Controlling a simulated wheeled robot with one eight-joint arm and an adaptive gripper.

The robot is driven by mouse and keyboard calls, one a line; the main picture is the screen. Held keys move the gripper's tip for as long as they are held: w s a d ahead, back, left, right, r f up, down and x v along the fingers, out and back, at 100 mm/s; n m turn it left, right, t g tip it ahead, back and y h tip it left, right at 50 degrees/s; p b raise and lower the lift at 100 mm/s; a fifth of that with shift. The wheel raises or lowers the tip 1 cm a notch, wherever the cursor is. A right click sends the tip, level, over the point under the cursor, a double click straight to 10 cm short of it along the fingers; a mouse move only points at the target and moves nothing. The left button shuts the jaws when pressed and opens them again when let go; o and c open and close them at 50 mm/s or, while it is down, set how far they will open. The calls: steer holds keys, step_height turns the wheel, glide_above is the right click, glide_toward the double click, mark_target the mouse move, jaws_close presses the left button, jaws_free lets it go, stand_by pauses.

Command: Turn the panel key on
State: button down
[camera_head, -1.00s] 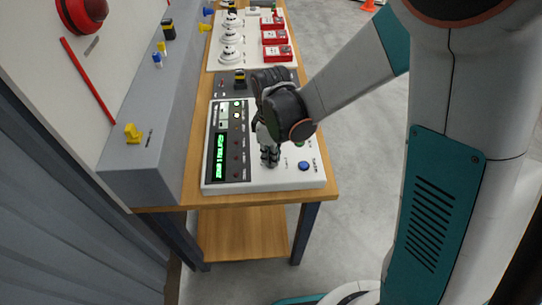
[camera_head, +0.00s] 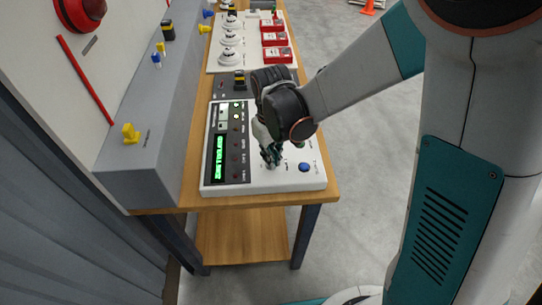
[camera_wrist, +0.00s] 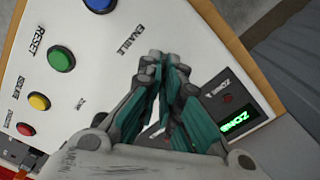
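The white control panel (camera_head: 285,180) lies on the wooden table, with a dark strip and a lit green display (camera_head: 218,158). My gripper (camera_head: 272,163) points down at the panel's lower right part. In the wrist view its fingertips (camera_wrist: 165,65) are close together beside the ENABLE label. The panel key is hidden between and under the fingertips, so its angle cannot be read. The fingers appear closed around it.
A blue button (camera_head: 304,167) is right of my gripper. Green (camera_wrist: 61,58), yellow (camera_wrist: 39,101) and red buttons line the panel in the wrist view. White detectors and red call points (camera_head: 277,54) stand behind. A grey ledge (camera_head: 150,165) runs along the left.

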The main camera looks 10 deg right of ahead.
stand_by(0.4)
steer(key=c, duration=1.8)
jaws_free()
steer(key=shift+r, duration=3.8)
